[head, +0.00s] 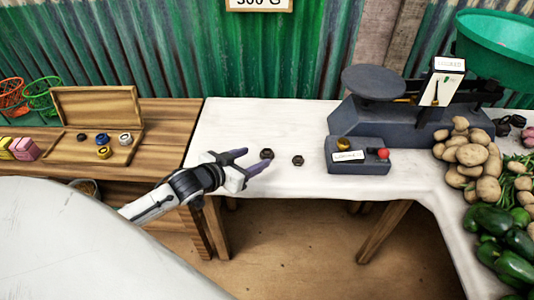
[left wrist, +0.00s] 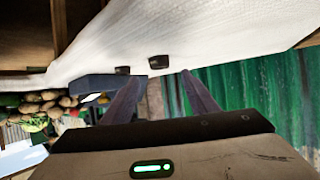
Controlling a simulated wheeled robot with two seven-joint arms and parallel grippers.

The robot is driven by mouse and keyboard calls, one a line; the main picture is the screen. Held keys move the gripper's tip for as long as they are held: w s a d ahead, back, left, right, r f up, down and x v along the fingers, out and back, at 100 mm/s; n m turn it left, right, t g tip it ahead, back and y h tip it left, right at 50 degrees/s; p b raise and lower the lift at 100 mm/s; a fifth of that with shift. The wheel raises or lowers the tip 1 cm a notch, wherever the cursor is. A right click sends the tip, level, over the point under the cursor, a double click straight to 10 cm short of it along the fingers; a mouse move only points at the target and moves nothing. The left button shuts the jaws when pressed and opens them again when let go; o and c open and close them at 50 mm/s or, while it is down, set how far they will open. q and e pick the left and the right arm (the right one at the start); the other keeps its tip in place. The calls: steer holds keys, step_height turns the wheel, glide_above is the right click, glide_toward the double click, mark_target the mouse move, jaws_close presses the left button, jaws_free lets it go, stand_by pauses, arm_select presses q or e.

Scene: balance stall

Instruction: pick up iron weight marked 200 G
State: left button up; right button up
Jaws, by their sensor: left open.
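Two small dark weights stand on the white-covered table in the head view, a nearer-to-gripper one (head: 267,154) and one to its right (head: 298,160). Both show in the left wrist view, one (left wrist: 159,62) just beyond the gap between the fingers and the other (left wrist: 122,70) beside it. I cannot read any mark on them, so I cannot tell which is 200 G. My left gripper (head: 257,157) is open and empty, its purple-grey fingertips close to the left weight. My right gripper is out of view.
A balance scale (head: 373,84) and a dark block with a red knob (head: 358,168) stand to the right, beside potatoes (head: 472,155) and green peppers (head: 513,268). An open wooden box (head: 70,149) with several small weights is at left. The white table (head: 232,120) behind the gripper is clear.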

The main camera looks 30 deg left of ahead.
mark_target(266, 153)
arm_select(q)
steer(key=x, duration=0.6)
steer(key=shift+w+f+b, duration=0.2)
steer(key=shift+f+b, duration=0.05)
steer(key=shift+b, duration=0.05)
steer(key=c, duration=1.3)
